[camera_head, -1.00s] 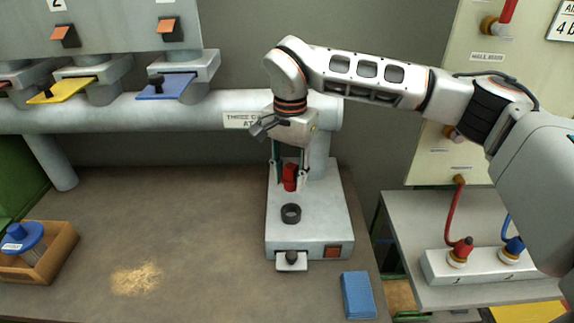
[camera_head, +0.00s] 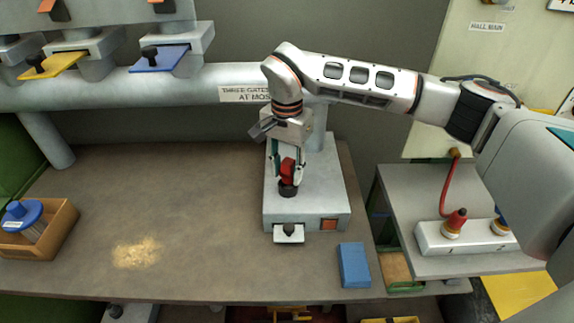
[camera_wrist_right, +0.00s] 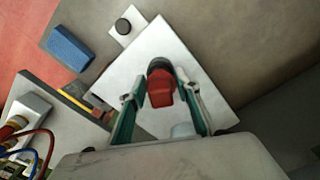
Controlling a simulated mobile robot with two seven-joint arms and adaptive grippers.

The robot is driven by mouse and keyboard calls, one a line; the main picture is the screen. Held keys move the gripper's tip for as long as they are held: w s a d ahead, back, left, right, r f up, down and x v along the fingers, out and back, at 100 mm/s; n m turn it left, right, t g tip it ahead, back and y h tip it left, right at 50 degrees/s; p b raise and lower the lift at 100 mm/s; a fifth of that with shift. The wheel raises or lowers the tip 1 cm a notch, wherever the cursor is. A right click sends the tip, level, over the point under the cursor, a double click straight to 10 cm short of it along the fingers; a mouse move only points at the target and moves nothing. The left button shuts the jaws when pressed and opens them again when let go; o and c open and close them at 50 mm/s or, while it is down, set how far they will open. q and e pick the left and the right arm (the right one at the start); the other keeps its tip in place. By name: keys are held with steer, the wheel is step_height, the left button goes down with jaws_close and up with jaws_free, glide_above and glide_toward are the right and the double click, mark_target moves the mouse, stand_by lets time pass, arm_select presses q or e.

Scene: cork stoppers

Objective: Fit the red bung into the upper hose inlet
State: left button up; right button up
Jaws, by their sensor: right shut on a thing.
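My right gripper (camera_head: 288,176) is shut on a red bung (camera_head: 287,168), holding it upright at the black ring (camera_head: 288,190) on top of a grey box (camera_head: 325,208). The bung also shows between the fingers in the right wrist view (camera_wrist_right: 161,91), with the dark ring (camera_wrist_right: 159,65) just beyond it. The bung's lower end meets the ring in the picture; I cannot tell whether it is inside. I cannot tell which fitting is the upper hose inlet. My left gripper is out of view.
A white block (camera_head: 430,240) with red and blue hose plugs stands on the right bench. A blue block (camera_head: 354,265) lies in front of the grey box. A wooden tray (camera_head: 58,228) stands at left. The middle of the brown table (camera_head: 190,195) is clear.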

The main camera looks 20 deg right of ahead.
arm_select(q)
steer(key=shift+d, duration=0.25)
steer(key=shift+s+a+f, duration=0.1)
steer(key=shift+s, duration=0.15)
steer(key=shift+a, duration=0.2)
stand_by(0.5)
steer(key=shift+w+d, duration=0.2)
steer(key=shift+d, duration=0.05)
arm_select(e)
steer(key=shift+f, duration=0.45)
steer(key=shift+f, duration=0.2)
arm_select(q)
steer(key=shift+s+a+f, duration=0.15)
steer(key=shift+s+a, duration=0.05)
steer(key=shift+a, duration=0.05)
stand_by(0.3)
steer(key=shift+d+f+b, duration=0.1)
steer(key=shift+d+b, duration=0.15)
steer(key=shift+b, duration=0.05)
arm_select(e)
steer(key=shift+f, duration=0.35)
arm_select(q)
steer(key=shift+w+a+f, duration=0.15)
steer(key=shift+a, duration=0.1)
arm_select(e)
steer(key=shift+f, duration=0.45)
